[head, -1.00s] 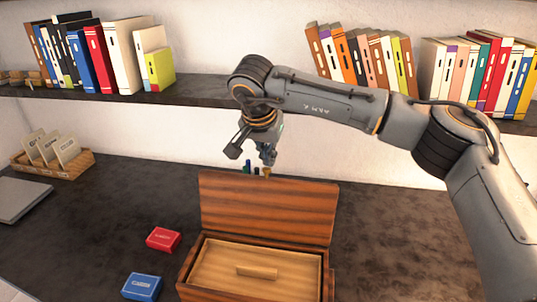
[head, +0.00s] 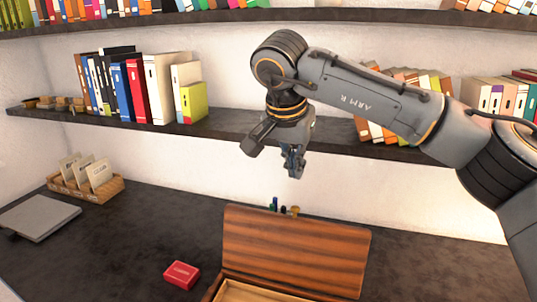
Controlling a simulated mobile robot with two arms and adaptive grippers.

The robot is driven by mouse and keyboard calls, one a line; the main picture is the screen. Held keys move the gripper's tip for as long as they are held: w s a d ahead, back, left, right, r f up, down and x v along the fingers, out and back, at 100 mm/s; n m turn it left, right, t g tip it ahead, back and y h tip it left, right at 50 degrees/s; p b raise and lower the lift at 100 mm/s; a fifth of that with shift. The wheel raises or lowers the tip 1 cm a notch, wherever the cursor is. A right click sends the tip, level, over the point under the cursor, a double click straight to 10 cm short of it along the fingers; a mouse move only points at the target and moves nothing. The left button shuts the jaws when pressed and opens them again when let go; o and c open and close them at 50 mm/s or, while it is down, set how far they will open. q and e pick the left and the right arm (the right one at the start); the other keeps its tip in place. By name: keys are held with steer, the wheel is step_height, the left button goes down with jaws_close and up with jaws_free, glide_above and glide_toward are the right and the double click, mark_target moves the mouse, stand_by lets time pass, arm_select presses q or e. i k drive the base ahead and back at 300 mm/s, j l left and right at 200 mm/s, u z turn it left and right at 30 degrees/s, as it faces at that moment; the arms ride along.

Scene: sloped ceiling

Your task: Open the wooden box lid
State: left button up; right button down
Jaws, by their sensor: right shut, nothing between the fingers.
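The wooden box (head: 215,290) stands on the dark desk at the bottom of the head view. Its striped brown lid (head: 295,250) is raised, standing up at the back of the box. Only the light inside edge of the box shows; the rest is cut off by the picture's lower edge. My right gripper (head: 293,172) hangs above the lid's top edge, apart from it, pointing down. It is shut and empty. My left gripper is not in view.
A red card box (head: 181,274) lies left of the wooden box. A basket with cards (head: 88,186) and a grey laptop-like slab (head: 38,217) are at the left. A shelf (head: 220,128) with books runs behind my right arm. The desk's middle left is clear.

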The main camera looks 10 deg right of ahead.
mark_target(331, 257)
steer(key=k+j, duration=0.3)
steer(key=k, duration=0.15)
steer(key=k+j, duration=0.25)
steer(key=k, duration=0.2)
steer(key=k+j, duration=0.3)
steer(key=k, duration=0.15)
